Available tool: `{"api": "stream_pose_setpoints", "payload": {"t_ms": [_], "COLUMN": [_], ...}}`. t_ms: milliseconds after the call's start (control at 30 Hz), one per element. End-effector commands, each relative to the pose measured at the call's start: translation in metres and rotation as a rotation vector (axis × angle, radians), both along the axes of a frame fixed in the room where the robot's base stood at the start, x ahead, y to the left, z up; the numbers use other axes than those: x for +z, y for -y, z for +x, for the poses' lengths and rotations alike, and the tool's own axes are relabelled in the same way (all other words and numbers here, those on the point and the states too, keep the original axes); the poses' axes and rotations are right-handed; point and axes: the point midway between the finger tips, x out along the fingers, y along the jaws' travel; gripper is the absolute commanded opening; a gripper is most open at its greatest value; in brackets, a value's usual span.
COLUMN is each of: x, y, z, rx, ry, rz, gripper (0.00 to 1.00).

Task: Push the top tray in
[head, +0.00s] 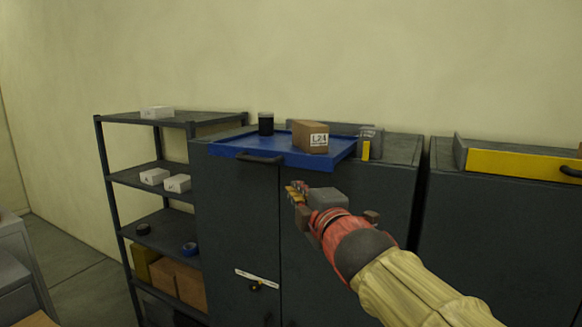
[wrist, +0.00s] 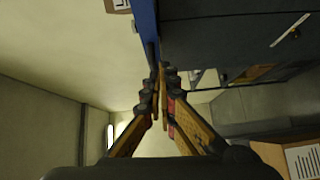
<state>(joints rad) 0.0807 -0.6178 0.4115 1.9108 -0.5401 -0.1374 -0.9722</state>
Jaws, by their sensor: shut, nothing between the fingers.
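The top tray (head: 240,150) is blue and shallow. It sits on top of a dark grey cabinet (head: 235,200) and juts out past the cabinet's front. Its dark handle (head: 260,158) is on the front edge. A brown box (head: 311,136) with a white label stands on the tray at the right. My gripper (head: 296,188) is shut and empty, in front of the cabinet, below and right of the handle in the head view. In the wrist view the closed fingertips (wrist: 163,72) appear close to the blue tray edge (wrist: 146,22); I cannot tell whether they touch.
A dark can (head: 266,124) stands at the tray's back left. A grey holder with a yellow strip (head: 370,143) stands right of the tray. An open shelf (head: 150,178) with small boxes is at the left. Another cabinet with a yellow tray (head: 515,163) is at the right.

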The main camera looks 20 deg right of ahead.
Motion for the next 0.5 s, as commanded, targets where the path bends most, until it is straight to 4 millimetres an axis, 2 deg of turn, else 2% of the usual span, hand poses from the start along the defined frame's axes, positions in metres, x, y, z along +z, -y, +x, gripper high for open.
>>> {"api": "stream_pose_setpoints", "payload": {"t_ms": [167, 267, 500], "x": [0.004, 0.003, 0.003], "y": [-0.003, -0.003, -0.003], "z": [0.004, 0.014, 0.057], "rx": [0.013, 0.012, 0.011], "ry": [0.017, 0.016, 0.012], "rz": [-0.068, -0.067, -0.065], "gripper": [0.0, 0.0, 0.0]}}
